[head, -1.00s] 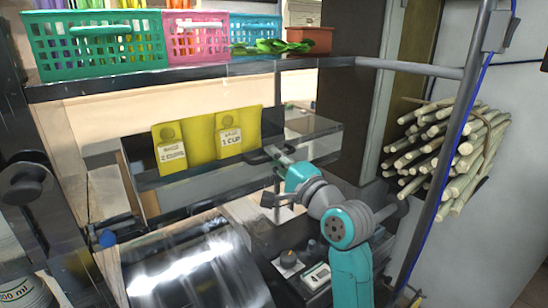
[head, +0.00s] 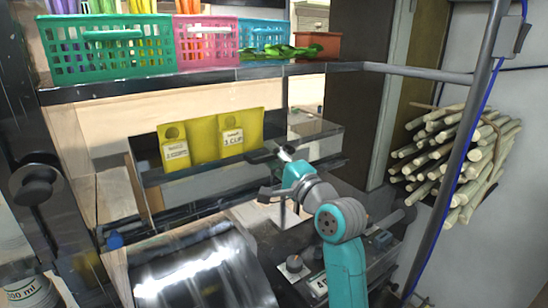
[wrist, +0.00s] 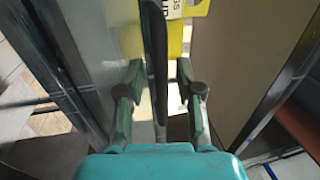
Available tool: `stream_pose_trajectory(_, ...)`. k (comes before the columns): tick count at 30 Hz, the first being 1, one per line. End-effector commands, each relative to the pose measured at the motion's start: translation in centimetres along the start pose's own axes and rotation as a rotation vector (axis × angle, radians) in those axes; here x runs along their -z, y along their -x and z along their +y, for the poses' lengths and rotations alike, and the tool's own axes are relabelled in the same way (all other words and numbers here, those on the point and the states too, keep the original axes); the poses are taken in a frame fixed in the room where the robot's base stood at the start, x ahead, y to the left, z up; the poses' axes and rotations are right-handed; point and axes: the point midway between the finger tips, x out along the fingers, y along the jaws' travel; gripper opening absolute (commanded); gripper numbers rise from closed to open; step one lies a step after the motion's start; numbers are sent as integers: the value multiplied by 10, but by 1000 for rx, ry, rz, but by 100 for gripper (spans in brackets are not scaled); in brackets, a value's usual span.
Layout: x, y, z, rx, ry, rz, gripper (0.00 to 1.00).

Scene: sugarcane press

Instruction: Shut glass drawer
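The glass drawer (head: 318,150) is a clear box with dark rails, under the shelf in the head view. It holds yellow pouches (head: 239,128) with white cup labels. It appears partly pulled out. My gripper (head: 268,174) is at the drawer's near side, toward its right half. In the wrist view my gripper (wrist: 160,75) has its two fingers apart, one on each side of the drawer's dark rail (wrist: 154,40). I cannot tell whether either finger touches the rail. A yellow pouch shows past the fingertips.
A shelf (head: 210,83) with green, pink and blue baskets runs above the drawer. A shiny metal cylinder (head: 205,275) stands below in front. A grey post (head: 468,150) and a sugarcane bundle (head: 455,160) are to the right.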

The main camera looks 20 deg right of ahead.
Motion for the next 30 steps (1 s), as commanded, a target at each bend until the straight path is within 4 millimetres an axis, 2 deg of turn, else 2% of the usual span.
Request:
stream_pose_trajectory(8,0,2,0,0,0,1,37)
stream_pose_trajectory(11,1,8,0,0,0,2,37)
stream_pose_trajectory(14,2,22,0,0,0,3,37)
stream_pose_trajectory(24,1,88,1,0,0,3,37)
stream_pose_trajectory(30,1,112,0,0,1,2,37)
